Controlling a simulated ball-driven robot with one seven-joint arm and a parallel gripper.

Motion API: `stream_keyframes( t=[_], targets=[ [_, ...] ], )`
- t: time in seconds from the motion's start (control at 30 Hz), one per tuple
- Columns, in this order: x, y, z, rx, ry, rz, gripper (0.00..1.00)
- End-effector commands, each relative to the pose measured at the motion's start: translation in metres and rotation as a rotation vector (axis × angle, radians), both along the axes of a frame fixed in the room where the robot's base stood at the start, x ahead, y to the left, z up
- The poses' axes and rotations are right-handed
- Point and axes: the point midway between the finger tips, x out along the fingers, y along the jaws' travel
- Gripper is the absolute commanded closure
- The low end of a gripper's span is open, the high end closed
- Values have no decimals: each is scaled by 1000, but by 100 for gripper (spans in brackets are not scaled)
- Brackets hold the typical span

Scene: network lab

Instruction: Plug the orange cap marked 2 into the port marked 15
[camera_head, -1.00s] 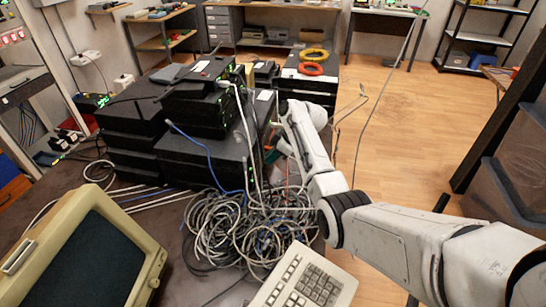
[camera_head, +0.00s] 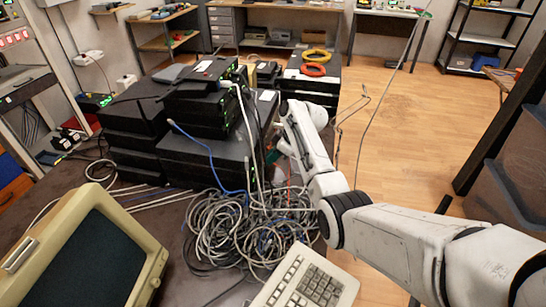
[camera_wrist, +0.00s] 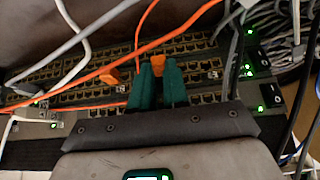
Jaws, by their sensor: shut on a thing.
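In the wrist view, my gripper (camera_wrist: 159,75) has two teal fingers shut on an orange cap (camera_wrist: 157,63), in front of rows of ports on a switch panel (camera_wrist: 75,72). An orange cable rises beside the fingers. I cannot tell whether the held cap touches a port. Another orange cap (camera_wrist: 112,76) sits at the panel, left of my fingers. The numbers on caps and ports are too small to read. In the head view, my arm reaches to the right side of the black equipment stack (camera_head: 205,150), and my fingertips are mostly hidden.
A grey cable (camera_wrist: 75,45) and an orange cable (camera_wrist: 60,88) cross the panel's left side. Dark cables hang on its right. Tangled cables (camera_head: 240,235) lie before the stack, with a keyboard (camera_head: 305,280) and old monitor (camera_head: 90,250) nearer. Open floor (camera_head: 390,120) lies right.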

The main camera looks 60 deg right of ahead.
Motion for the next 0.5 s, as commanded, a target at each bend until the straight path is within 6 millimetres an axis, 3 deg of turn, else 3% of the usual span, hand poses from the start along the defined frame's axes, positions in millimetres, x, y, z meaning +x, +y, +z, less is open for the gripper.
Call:
stream_keyframes(
  t=[0.23,0.27,0.5],
  targets=[
    [4,1,0,-1,0,1,100],
    [4,1,0,-1,0,1,84],
    [3,2,0,-1,0,1,61]
  ],
)
